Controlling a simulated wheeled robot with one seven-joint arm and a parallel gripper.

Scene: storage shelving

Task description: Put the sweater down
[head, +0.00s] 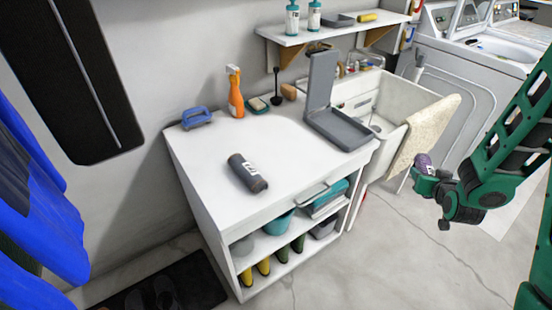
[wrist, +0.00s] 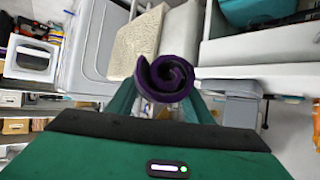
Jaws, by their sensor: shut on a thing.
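The sweater, a tight purple roll seen end-on in the wrist view (wrist: 166,78), is in my gripper. In the head view its purple end (head: 424,161) shows just above my gripper (head: 424,177), at the right, over the floor in front of the washing machines. My gripper is shut on it, with the green fingers on both sides in the wrist view; their tips are partly hidden behind the roll. The sweater is held in the air, apart from the white cabinet top (head: 215,150).
A dark grey roll with a label (head: 247,172) lies on the cabinet top. A blue brush (head: 196,118), an orange spray bottle (head: 235,92) and a grey open case (head: 338,125) stand along its back and right. A beige cloth (head: 424,133) hangs on the sink. The front left top is clear.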

